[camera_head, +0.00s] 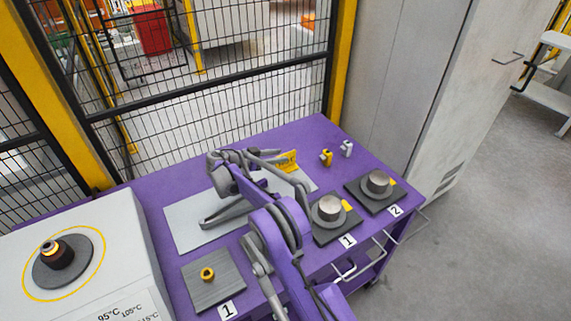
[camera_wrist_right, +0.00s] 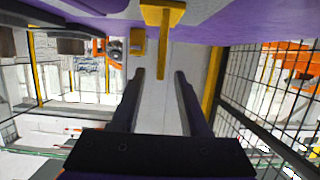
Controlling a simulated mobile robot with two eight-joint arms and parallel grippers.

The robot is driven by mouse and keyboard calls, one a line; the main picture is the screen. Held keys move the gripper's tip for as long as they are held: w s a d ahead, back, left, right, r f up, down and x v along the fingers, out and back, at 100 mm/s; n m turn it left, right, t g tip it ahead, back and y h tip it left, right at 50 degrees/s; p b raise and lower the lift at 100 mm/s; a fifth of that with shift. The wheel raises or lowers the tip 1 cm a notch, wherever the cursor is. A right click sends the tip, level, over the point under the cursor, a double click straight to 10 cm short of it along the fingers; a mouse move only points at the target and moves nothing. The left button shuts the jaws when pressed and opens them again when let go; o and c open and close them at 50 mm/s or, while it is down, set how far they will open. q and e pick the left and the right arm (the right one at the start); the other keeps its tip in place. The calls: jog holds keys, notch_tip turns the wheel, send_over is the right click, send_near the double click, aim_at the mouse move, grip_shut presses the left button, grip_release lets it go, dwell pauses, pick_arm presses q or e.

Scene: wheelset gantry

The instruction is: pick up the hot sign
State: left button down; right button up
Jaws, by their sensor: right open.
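The hot sign (camera_head: 288,161) is a small yellow sign with dark lettering. It stands at the back of the purple table, by the far edge of a light grey plate. In the right wrist view the sign (camera_wrist_right: 161,45) appears edge-on as a yellow T shape, inverted, its narrow end reaching between the fingertips. My right gripper (camera_head: 277,158) is at the sign. In the right wrist view its two dark fingers (camera_wrist_right: 160,75) are apart, one on each side, with gaps visible. My right arm hides part of the plate. My left gripper is not in view.
A yellow piece (camera_head: 326,157) and a grey piece (camera_head: 347,148) stand right of the sign. Two dark pads with metal cylinders (camera_head: 329,208) (camera_head: 377,182) are at the right. A heater (camera_head: 110,265) stands left. A mesh fence (camera_head: 215,97) runs behind the table.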

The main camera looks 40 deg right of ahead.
aim_at(286, 154)
jog(key=x, duration=0.4)
jog(key=shift+a+r, duration=0.1)
grip_shut()
